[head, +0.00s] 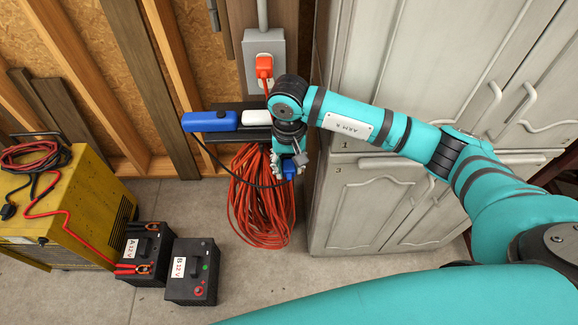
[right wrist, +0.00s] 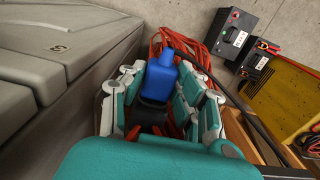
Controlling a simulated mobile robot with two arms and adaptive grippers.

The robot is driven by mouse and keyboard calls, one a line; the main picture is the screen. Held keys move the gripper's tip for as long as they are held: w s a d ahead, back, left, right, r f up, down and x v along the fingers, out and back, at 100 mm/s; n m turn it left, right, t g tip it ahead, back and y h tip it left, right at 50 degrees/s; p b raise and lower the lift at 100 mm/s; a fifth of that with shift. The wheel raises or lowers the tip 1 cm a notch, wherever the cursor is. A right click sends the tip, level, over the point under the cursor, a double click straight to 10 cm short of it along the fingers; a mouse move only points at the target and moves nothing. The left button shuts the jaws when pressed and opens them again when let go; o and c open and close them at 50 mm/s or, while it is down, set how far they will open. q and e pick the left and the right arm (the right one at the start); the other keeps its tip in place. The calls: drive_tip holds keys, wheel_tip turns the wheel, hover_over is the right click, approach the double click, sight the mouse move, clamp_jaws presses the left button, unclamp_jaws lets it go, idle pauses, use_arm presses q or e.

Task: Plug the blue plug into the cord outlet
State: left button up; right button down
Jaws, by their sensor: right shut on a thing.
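My right gripper (head: 287,160) hangs in front of the orange cord coil. It is shut on the blue plug (head: 289,168), which also shows between the fingers in the right wrist view (right wrist: 160,78). A thin black cable runs from the plug up to the shelf. The orange cord (head: 262,205) hangs in a thick coil, and its upper end is an orange plug (head: 264,67) in the grey wall box (head: 264,45). I cannot make out the cord outlet; it may be hidden by my gripper. My left gripper is not in view.
A blue block (head: 210,121) and a white block (head: 257,118) sit on a dark shelf. Grey cabinets (head: 370,200) stand close on the right. Two black battery boxes (head: 192,272) and a yellow machine (head: 65,215) stand at the left. Floor below the coil is clear.

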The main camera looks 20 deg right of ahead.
drive_tip(key=shift+w+d, duration=0.1)
drive_tip(key=shift+w, duration=0.05)
drive_tip(key=c, duration=0.9)
unclamp_jaws()
drive_tip(key=shift+c, duration=0.2)
drive_tip(key=shift+o, duration=0.3)
